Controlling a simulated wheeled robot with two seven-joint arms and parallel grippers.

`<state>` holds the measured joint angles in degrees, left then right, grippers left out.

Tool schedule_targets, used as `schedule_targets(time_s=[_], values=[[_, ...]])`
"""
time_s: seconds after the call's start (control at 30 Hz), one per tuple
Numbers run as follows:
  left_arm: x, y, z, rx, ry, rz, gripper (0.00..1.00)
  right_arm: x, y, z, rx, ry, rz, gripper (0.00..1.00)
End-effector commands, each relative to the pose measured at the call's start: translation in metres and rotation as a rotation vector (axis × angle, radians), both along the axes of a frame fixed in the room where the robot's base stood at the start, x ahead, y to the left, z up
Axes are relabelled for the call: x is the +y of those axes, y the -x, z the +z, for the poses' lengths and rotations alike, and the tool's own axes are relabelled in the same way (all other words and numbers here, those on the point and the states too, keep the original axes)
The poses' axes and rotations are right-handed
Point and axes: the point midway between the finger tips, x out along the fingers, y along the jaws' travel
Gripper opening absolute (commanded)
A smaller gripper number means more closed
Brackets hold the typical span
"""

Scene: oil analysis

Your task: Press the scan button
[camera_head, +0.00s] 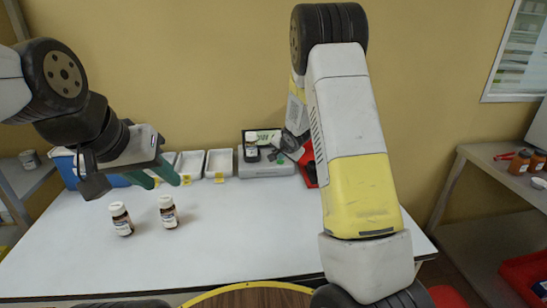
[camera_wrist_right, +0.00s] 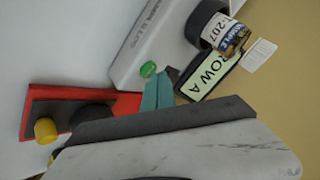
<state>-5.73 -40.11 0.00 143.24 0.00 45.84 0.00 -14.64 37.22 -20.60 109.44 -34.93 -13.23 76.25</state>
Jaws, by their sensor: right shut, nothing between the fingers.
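The scan button seems to be the round green button (camera_wrist_right: 148,69) on the edge of the pale grey analyser (camera_wrist_right: 152,38) in the right wrist view. The analyser (camera_head: 265,169) stands at the back of the table in the head view. A dark bottle (camera_wrist_right: 222,30) with a label sits on it, beside a screen reading "ROW A" (camera_wrist_right: 210,78). My right gripper (camera_wrist_right: 158,90) is shut and empty, its teal fingertips close beside the button; contact cannot be told. My left gripper (camera_head: 160,180) is open and empty, above the table's left side.
Two brown bottles with white caps (camera_head: 121,219) (camera_head: 168,212) stand on the white table (camera_head: 220,250). White trays (camera_head: 218,164) line the back edge. The table's front middle is clear.

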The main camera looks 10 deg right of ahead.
Motion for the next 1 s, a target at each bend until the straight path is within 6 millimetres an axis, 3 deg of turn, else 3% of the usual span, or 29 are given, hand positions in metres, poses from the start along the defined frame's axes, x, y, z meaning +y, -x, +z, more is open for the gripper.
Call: schedule_targets(time_s=[0.47, 1.0], values=[[0.000, 0.000, 0.000, 0.000, 0.000, 0.000, 0.36, 0.000, 0.000, 0.010, -0.003, 0.000, 0.000, 0.00], [0.000, 0.000, 0.000, 0.000, 0.000, 0.000, 0.36, -0.001, -0.001, 0.056, -0.003, -0.001, -0.001, 0.00]])
